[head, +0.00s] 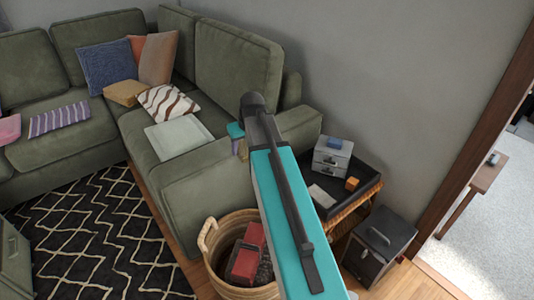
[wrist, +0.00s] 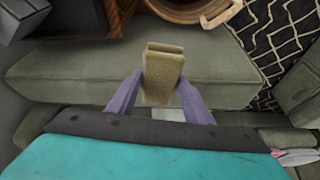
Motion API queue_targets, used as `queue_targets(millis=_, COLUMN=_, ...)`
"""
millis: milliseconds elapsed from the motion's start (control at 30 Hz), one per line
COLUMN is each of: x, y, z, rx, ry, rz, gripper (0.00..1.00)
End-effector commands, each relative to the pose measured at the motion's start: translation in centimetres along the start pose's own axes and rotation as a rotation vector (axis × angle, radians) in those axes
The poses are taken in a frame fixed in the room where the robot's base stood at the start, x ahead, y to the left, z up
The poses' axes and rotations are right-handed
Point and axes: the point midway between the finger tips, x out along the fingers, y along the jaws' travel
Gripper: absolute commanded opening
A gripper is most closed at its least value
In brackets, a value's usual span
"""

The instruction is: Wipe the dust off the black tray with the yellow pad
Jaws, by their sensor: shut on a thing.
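The yellow pad (wrist: 162,78) is held upright between the two purple fingers of my gripper (wrist: 162,95) in the wrist view. In the head view only a small part of the pad (head: 241,149) shows beside my arm, above the sofa's arm. My gripper (head: 237,133) is mostly hidden behind my wrist there. The black tray (head: 366,173) lies on a wicker stand at the right, apart from the pad. Part of what looks like the tray (wrist: 75,22) shows at the wrist view's upper left. I cannot make out dust on it.
On the tray are a grey box (head: 332,157), an orange block (head: 352,184) and a pale card (head: 321,196). A wicker basket (head: 212,238) with red things stands below my arm. A dark box (head: 378,245) stands before the tray. The green sofa (head: 200,190) is left.

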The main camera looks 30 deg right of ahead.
Motion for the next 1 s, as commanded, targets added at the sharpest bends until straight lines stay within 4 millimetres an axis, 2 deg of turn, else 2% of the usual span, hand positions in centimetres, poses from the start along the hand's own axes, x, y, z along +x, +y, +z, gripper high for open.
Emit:
queue_targets(millis=33, x=-1.0, y=-1.8, z=-0.5, rx=-0.012, ry=0.004, rz=-0.002, gripper=0.28)
queue_targets(millis=400, x=-7.3, y=-13.1, z=-2.1, rx=-0.047, ry=0.01, rz=-0.017, gripper=0.28)
queue_targets(millis=600, x=-10.4, y=-18.1, z=-2.0, rx=-0.06, ry=0.015, rz=-0.023, gripper=0.28)
queue_targets(millis=800, x=-12.1, y=-20.5, z=-1.8, rx=-0.063, ry=0.017, rz=-0.025, gripper=0.28)
queue_targets(millis=1000, x=-12.3, y=-20.9, z=-1.8, rx=-0.062, ry=0.017, rz=-0.025, gripper=0.28)
